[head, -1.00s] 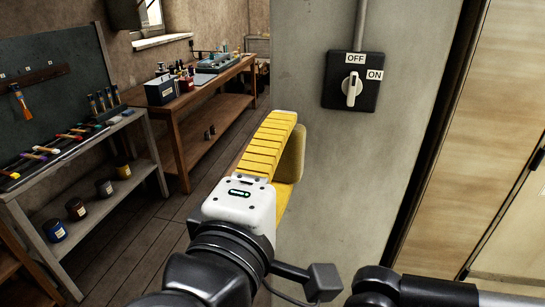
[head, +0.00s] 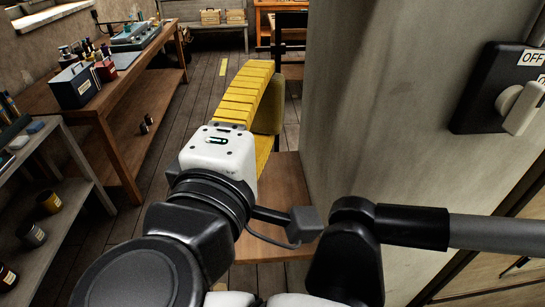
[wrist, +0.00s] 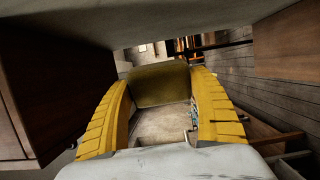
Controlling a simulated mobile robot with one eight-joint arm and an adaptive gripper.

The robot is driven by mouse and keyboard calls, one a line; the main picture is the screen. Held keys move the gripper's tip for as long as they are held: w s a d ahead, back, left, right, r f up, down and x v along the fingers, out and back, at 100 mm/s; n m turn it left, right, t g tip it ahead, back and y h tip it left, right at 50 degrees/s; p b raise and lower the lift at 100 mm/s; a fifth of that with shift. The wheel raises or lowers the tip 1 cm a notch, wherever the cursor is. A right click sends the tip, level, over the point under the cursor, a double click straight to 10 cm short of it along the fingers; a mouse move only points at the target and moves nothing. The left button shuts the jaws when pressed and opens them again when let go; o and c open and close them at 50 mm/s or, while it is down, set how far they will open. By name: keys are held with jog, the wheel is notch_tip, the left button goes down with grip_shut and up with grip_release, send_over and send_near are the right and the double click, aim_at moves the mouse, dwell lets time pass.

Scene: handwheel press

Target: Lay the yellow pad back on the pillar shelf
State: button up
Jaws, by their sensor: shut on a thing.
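The yellow pad, dull mustard in colour, shows at the right side of my gripper in the head view (head: 268,116) and between the fingertips in the wrist view (wrist: 160,85). My gripper (head: 260,98), with ribbed yellow fingers, is shut on it. One finger hides part of the pad in the head view. The pillar shelf (head: 285,200), a brown wooden board, juts from the foot of the visible pillar face, below and right of my gripper. The pad appears above the shelf board and apart from it; the exact gap is unclear.
The grey pillar (head: 385,110) stands close on the right, with a black OFF/ON switch (head: 492,88). A wooden workbench (head: 105,85) and a grey rack (head: 75,190) stand at left. Floor is open between the workbench and the pillar.

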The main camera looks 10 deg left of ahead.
jog(key=shift+w+a+f+m+g+h+p, duration=0.2)
jog(key=shift+w+f+m+g+h+p, duration=0.4)
jog(key=shift+w+f, duration=0.6)
notch_tip(320, 180, down, 3)
jog(key=w+d+m+g+h+p, duration=0.1)
jog(key=d+g+h, duration=0.1)
jog(key=d, duration=0.1)
jog(key=m+g+y+p, duration=0.4)
jog(key=m+g+p, duration=0.2)
jog(key=m+g, duration=0.75)
send_over(271, 227)
jog(key=shift+n+g, duration=0.55)
jog(key=shift+g, duration=0.1)
notch_tip(271, 227, down, 24)
jog(key=shift+w+r, duration=0.1)
jog(key=shift+r, duration=0.05)
notch_tip(271, 227, down, 4)
jog(key=shift+f+b, duration=0.25)
jog(key=shift+b, duration=0.25)
jog(key=shift+r, duration=0.1)
